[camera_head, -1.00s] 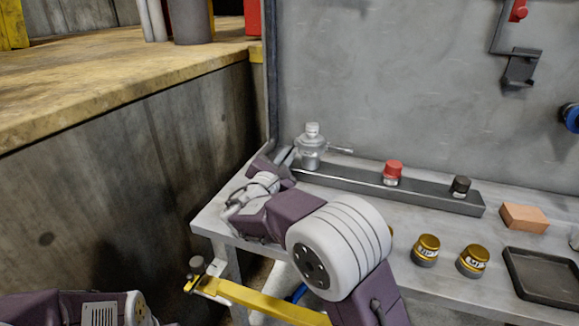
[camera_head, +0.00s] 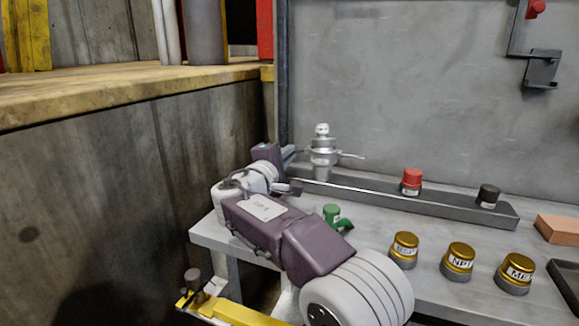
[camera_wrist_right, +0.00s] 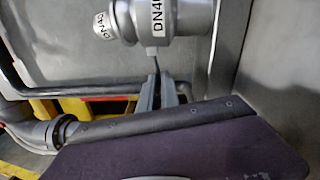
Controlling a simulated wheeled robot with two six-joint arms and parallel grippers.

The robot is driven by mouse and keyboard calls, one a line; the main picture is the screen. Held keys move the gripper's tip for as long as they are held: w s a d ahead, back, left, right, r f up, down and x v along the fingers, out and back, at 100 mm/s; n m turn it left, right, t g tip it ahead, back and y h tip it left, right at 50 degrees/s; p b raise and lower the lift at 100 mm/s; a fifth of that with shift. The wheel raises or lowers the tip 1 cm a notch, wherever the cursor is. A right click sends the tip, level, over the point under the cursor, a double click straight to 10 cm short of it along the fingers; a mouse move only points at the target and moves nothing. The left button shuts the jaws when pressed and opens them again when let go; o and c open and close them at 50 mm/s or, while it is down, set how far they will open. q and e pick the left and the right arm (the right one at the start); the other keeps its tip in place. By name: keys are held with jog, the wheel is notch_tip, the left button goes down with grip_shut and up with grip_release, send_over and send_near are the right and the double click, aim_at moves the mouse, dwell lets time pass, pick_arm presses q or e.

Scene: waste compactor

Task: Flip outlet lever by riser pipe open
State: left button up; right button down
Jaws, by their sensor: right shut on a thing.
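A silver valve (camera_head: 322,160) with a pale labelled cap stands at the back left of the bench, and a thin arm (camera_head: 351,155) sticks out to its right. In the right wrist view the valve body (camera_wrist_right: 178,18) carries a "DN40" label, and a thin grey lever (camera_wrist_right: 153,62) runs from it into my right gripper (camera_wrist_right: 158,88). The fingers are shut on this lever. In the head view my right gripper (camera_head: 290,153) is at the valve's left side, its tips partly hidden. I cannot tell which pipe is the riser. My left gripper is not in view.
A dark rail (camera_head: 400,198) holds a red knob (camera_head: 412,181) and a black knob (camera_head: 488,196). An orange block (camera_head: 560,229) lies right. A concrete wall (camera_head: 130,195) rises left.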

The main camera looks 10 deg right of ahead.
jog(key=shift+r+m+b, duration=0.35)
jog(key=shift+m+b, duration=0.2)
jog(key=shift+m, duration=0.45)
jog(key=shift+r, duration=0.1)
jog(key=c, duration=1.9)
grip_release()
jog(key=shift+a, duration=0.1)
jog(key=shift+p+v, duration=0.55)
jog(key=shift+v, duration=3.95)
